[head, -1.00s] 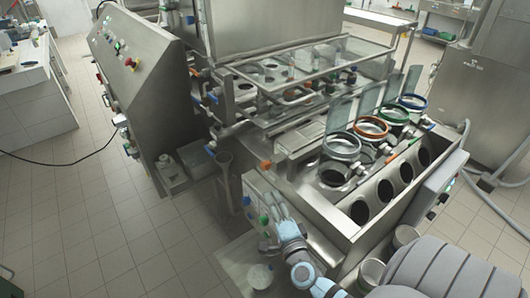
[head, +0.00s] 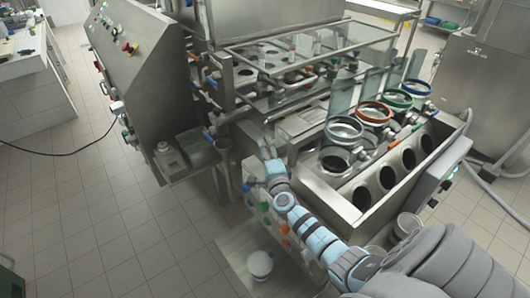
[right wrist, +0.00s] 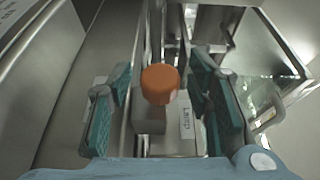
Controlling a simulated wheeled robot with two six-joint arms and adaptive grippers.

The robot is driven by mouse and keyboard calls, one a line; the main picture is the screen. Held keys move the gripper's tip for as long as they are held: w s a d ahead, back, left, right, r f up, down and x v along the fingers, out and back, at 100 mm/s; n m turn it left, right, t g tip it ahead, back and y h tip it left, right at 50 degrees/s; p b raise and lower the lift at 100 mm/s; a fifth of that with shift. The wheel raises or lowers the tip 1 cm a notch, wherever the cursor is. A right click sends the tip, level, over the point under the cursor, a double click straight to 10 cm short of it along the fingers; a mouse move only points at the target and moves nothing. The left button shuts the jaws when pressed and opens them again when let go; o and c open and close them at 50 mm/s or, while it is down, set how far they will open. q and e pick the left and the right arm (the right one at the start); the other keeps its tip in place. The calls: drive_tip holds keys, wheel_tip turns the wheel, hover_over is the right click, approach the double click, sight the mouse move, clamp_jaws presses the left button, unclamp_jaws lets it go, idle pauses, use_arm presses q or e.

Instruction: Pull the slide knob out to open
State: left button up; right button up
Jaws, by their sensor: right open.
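An orange slide knob (right wrist: 160,84) shows in the right wrist view, on a grey block with a white label (right wrist: 187,120) beside it. My right gripper (right wrist: 161,97) is open, with one teal finger pad to the left of the knob and one to the right. Both pads look clear of the knob. In the head view my right gripper (head: 266,146) is at the near left corner of the filling machine, and the knob is hidden behind it. My left gripper is in neither view.
The machine's trough (head: 330,196) has several round openings, with blue, orange and green rings (head: 398,97) above. A glass-topped frame (head: 310,42) stands behind. A slanted control panel (head: 118,50) is at left. The floor (head: 100,200) left of the machine is open.

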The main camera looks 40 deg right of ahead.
clamp_jaws()
drive_tip(key=shift+a, duration=0.1)
drive_tip(key=a+p, duration=0.1)
drive_tip(key=a, duration=0.5)
drive_tip(key=shift+f+p, duration=0.15)
drive_tip(key=shift+p, duration=0.2)
unclamp_jaws()
drive_tip(key=shift+w+a, duration=0.1)
drive_tip(key=shift+a, duration=0.1)
